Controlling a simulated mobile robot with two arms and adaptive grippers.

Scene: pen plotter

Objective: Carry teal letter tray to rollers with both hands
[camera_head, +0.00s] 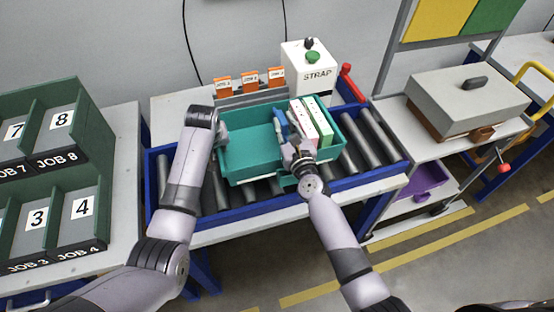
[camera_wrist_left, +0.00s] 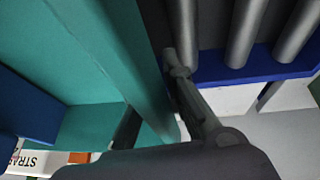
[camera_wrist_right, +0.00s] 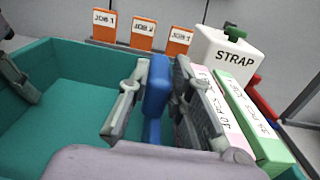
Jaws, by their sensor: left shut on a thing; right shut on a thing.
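The teal letter tray (camera_head: 258,166) is over the rollers (camera_head: 358,143) of the blue-framed conveyor; I cannot tell whether its base touches them. My left gripper (camera_head: 222,131) is shut on the tray's left wall, which also shows in the left wrist view (camera_wrist_left: 108,62). My right gripper (camera_head: 290,148) is inside the tray's outline, shut on an upright blue piece (camera_wrist_right: 156,88). Its lower end is hidden, so I cannot tell how it joins the tray. A pink-and-white packet (camera_head: 301,117) and a green-and-white packet (camera_head: 319,120) stand in the tray's right part.
A white STRAP box (camera_head: 308,70) with a green knob and orange job cards (camera_head: 249,80) stand behind the conveyor. A green job sorter (camera_head: 84,125) is at left. A grey-lidded box (camera_head: 468,98) sits on the right table. Bare rollers show right of the tray.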

